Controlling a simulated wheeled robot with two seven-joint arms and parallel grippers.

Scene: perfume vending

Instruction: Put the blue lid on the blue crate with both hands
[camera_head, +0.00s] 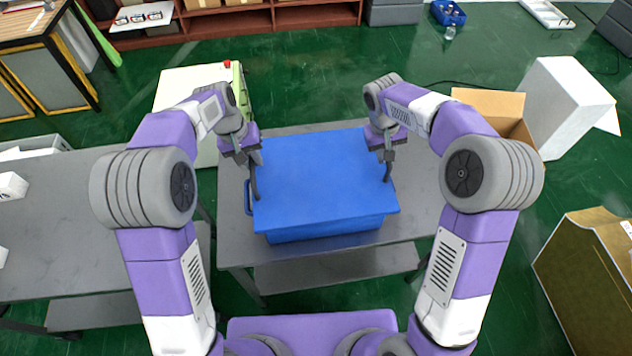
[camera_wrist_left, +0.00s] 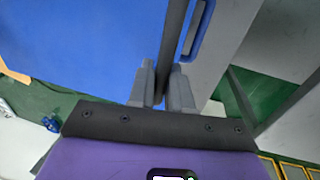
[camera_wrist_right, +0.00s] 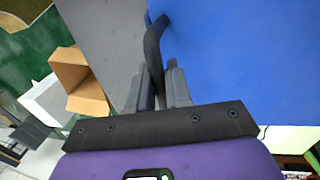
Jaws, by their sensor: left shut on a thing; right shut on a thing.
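The blue lid (camera_head: 325,175) lies flat over the blue crate (camera_head: 325,232) and covers its opening. The crate's front wall shows below the lid's near edge, and a blue crate handle (camera_wrist_left: 199,30) shows beside the lid in the left wrist view. I cannot tell whether the lid rests fully on the rim. My left gripper (camera_head: 250,158) is shut on the dark handle (camera_wrist_left: 172,45) at the lid's left edge. My right gripper (camera_head: 387,155) is shut on the dark curved handle (camera_wrist_right: 153,55) at the lid's right edge. The crate's inside is hidden.
The crate stands on a grey table (camera_head: 285,258). Another grey table (camera_head: 75,225) is at the left. An open cardboard box (camera_head: 495,110) and a white box (camera_head: 570,105) are at the right.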

